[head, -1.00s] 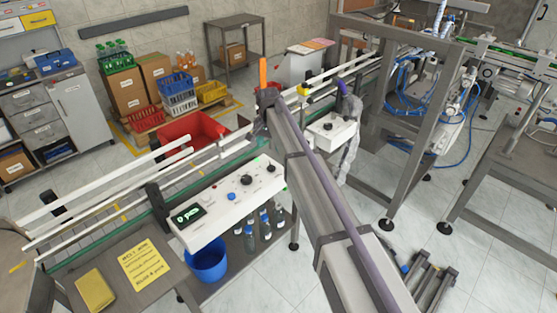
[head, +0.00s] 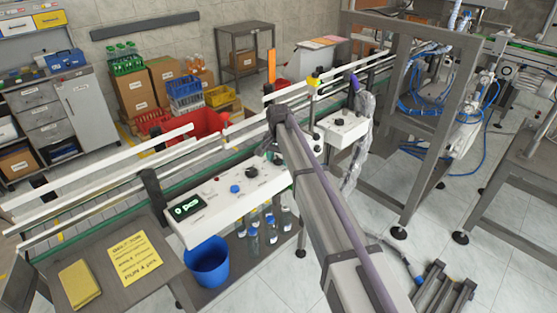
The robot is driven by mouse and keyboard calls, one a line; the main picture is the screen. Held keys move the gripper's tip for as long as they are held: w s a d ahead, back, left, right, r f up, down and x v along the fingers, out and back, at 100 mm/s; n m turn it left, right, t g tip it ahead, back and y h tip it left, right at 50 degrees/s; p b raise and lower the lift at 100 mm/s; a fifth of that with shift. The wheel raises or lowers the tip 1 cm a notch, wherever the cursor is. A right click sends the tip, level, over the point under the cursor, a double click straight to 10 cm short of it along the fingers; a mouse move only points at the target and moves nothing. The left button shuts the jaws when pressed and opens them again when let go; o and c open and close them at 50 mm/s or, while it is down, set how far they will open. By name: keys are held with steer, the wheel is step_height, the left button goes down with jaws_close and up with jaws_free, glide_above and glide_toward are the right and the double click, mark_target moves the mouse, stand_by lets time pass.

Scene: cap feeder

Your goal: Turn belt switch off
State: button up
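A white control panel (head: 215,222) is mounted on the front of the conveyor, left of my arm. It carries a green-lit counter display (head: 187,207), a blue knob (head: 235,188), a black knob (head: 252,172) and small buttons. The labels are too small to read, so I cannot tell which control is the belt switch or how it is set. My gripper (head: 273,153) is at the dark far end of my arm, just behind the panel's right end in the picture. Its fingers are too small and hidden to tell open from shut.
The conveyor (head: 110,208) runs behind the panel with white guide rails. A second white control box (head: 343,132) stands right of my arm. A blue bucket (head: 207,265) and several bottles (head: 253,238) are under the panel. A table with yellow papers (head: 135,257) is at front left.

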steer(key=c, duration=0.7)
steer(key=shift+n, duration=0.3)
steer(key=n, duration=1.1)
steer(key=shift+n, duration=0.3)
steer(key=o, duration=0.9)
steer(key=shift+o, duration=0.2)
